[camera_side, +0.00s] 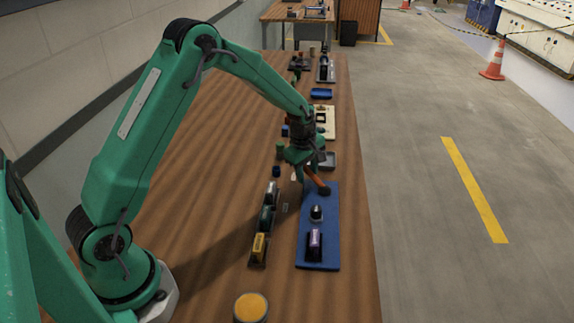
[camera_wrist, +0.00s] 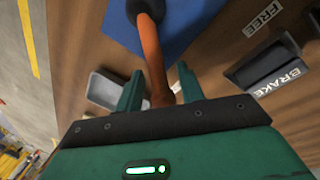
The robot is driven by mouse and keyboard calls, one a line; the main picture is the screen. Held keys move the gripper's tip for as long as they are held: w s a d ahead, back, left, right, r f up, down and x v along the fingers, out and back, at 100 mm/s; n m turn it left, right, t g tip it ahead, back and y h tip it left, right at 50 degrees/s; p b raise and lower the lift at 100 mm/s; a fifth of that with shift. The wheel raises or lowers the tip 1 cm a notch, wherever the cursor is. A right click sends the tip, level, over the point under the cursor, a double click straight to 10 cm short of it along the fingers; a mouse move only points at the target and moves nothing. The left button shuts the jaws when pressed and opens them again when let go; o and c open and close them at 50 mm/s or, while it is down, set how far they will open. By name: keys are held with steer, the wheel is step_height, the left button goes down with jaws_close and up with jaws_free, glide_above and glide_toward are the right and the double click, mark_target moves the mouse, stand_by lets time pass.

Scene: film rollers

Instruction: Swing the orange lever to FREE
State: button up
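My gripper (camera_side: 306,166) is down at the lever. In the wrist view the lever's shaft (camera_wrist: 151,52) runs between the two spread fingers of my gripper (camera_wrist: 160,74), with gaps showing on both sides. A FREE label (camera_wrist: 263,18) is at upper right and a BRAKE label (camera_wrist: 285,82) lower right.
A dark block (camera_wrist: 262,66) lies between the labels. A grey tray (camera_wrist: 104,90) is close to the left finger. Rollers (camera_side: 315,240) stand on the blue board, and a rack of several rollers (camera_side: 265,218) is to its left. An orange-topped jar (camera_side: 250,307) stands near the front.

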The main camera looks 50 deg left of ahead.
jaws_close()
steer(key=shift+a, duration=0.1)
